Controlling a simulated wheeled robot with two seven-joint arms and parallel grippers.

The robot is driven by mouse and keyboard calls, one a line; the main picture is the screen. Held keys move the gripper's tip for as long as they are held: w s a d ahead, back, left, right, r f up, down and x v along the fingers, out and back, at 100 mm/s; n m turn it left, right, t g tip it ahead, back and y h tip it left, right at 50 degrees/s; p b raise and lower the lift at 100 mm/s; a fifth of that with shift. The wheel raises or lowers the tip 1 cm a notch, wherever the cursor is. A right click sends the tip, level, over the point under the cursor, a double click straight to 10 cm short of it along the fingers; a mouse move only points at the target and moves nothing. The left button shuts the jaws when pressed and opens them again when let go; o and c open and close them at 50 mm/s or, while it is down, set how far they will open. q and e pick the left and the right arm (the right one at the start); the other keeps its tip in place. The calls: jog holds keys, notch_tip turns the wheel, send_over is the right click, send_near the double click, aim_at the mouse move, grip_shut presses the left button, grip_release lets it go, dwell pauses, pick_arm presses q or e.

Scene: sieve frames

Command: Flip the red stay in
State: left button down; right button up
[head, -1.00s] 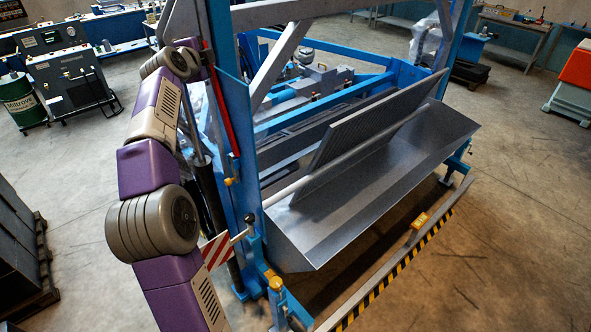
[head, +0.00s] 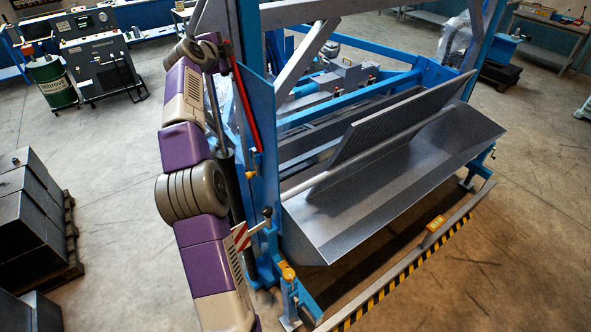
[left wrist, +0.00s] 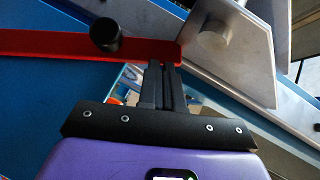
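The red stay (head: 243,105) is a thin bar lying steeply along the blue post of the frame in the head view. In the left wrist view the red stay (left wrist: 50,44) runs across the top left, with a black knob (left wrist: 106,34) on it. My left gripper (left wrist: 162,66) has its two dark fingers close together, with only a thin gap. Their tips are at the lower edge of the stay's right end; whether they touch it I cannot tell. In the head view the left gripper is small and dark beside the stay's upper end. My right gripper is in neither view.
A grey metal trough (head: 400,185) with a tilted ribbed plate (head: 395,125) fills the frame to the right. A black-knobbed lever (head: 267,213) stands low by the post. A striped rail (head: 400,265) runs along the front. Dark boxes (head: 30,215) stand at left; open floor lies between.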

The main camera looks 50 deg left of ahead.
pick_arm(q)
jog(key=shift+s+a+f, duration=0.1)
jog(key=shift+a, duration=0.05)
jog(key=s+d+r+b, duration=0.5)
jog(key=s+d+b, duration=0.1)
jog(key=s+d, duration=0.2)
jog(key=shift+s+d, duration=0.2)
jog(key=shift+d, duration=0.4)
jog(key=shift+a, duration=0.1)
